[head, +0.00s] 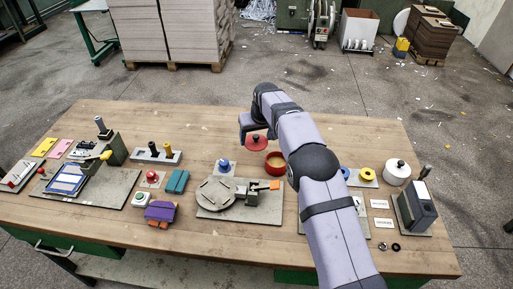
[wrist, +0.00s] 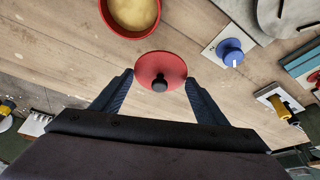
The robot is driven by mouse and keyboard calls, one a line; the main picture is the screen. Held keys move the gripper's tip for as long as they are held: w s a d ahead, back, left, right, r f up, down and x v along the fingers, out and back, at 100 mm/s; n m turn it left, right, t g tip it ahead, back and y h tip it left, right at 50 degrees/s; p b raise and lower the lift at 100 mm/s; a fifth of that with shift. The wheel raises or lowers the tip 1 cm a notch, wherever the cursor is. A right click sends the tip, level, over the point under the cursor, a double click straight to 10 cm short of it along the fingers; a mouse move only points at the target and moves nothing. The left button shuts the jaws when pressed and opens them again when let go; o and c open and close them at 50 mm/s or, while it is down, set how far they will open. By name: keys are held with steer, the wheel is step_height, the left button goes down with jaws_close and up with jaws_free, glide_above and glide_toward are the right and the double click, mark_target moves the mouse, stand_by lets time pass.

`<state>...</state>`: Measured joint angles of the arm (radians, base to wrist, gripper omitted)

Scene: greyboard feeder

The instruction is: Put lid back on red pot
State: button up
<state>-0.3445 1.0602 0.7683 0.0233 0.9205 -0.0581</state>
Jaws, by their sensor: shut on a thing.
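The red lid (head: 256,144) with a dark knob is held by my gripper (head: 253,134), which is shut on it. In the wrist view the lid (wrist: 160,66) sits between the two fingertips of my gripper (wrist: 159,80), knob facing the camera. The red pot (head: 276,166) stands uncovered on the table, with yellowish contents. In the wrist view the pot (wrist: 130,14) is at the top, beyond the lid and apart from it. In the head view the lid is to the upper left of the pot. The arm stands close to the pot's right side.
A blue knob on a plate (head: 224,166) is left of the pot. A turntable fixture (head: 217,194) stands in front. A white lidded pot (head: 397,172) and yellow ring (head: 367,174) are at right. Bare wooden table (head: 210,122) lies behind.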

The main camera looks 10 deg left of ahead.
mark_target(256, 137)
steer(key=shift+r, duration=1.85)
steer(key=s+d+r+m+p, duration=0.1)
steer(key=s+d+r+p, duration=0.2)
steer(key=d+r+p, duration=0.6)
step_height(256, 137, down, 7)
steer(key=s+a+n+p, duration=0.1)
steer(key=s+p, duration=0.1)
steer(key=p, duration=0.1)
steer(key=shift+s, duration=0.25)
steer(key=shift+f, duration=0.25)
steer(key=shift+f+b, duration=1.95)
steer(key=shift+f, duration=1.1)
